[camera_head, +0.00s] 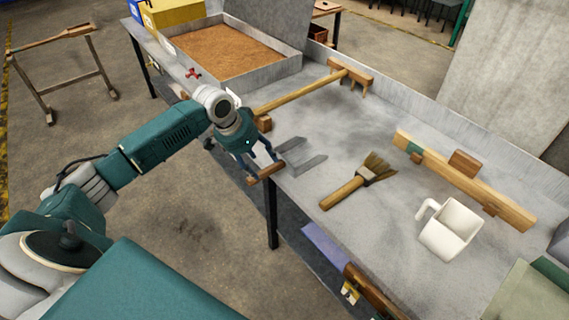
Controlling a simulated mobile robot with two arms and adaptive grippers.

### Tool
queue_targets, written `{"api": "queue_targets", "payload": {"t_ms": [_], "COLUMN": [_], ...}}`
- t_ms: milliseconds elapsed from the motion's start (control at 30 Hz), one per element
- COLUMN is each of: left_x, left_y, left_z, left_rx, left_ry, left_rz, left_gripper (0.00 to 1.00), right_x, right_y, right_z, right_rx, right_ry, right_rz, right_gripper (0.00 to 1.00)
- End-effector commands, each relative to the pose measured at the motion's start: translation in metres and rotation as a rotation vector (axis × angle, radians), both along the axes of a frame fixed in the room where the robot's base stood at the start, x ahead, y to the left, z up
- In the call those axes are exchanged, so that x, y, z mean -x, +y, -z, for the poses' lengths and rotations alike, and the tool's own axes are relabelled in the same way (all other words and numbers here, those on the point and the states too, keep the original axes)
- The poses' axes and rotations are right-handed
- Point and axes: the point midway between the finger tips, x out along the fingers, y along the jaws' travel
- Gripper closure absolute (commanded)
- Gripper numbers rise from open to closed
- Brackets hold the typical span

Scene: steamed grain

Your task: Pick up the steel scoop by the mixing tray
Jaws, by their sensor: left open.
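The steel scoop (309,164) lies at the left edge of the grey worktable, its pale metal sides on the top. Its short wooden handle (267,172) points left to the table edge. My left gripper (264,170) is open right at the handle, with its fingertips close to either side of it. I cannot tell whether they touch it. The mixing tray (296,62), a grey metal tray filled with brown grain, stands at the far end of the table. My right gripper is out of view.
A wooden rake (300,97) lies beyond the scoop. A hand brush (362,178), a long wooden piece (480,190) and a white mug (449,229) lie to the right. A red valve-like item (193,73) sits near the tray. Bare tabletop separates the scoop and brush.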

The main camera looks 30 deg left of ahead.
Motion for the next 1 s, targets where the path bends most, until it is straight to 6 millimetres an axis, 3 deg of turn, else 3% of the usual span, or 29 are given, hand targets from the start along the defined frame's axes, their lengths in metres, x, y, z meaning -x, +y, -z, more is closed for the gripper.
{"api": "queue_targets", "payload": {"t_ms": [267,533,867,1000], "left_x": [-0.010,-0.026,-0.029,-0.029], "left_y": [-0.005,-0.013,-0.014,-0.014], "left_z": [0.022,0.057,0.064,0.063], "left_rx": [0.001,-0.001,-0.002,-0.003], "left_ry": [-0.002,0.000,-0.003,-0.002], "left_rz": [-0.001,0.000,0.000,0.000], "left_gripper": [0.44,0.44,0.44,0.72], "right_x": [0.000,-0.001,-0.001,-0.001], "right_y": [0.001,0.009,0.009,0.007], "right_z": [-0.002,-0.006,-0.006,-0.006], "right_rx": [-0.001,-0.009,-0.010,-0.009], "right_ry": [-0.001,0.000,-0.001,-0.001], "right_rz": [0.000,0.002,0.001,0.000], "right_gripper": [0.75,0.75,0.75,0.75]}}
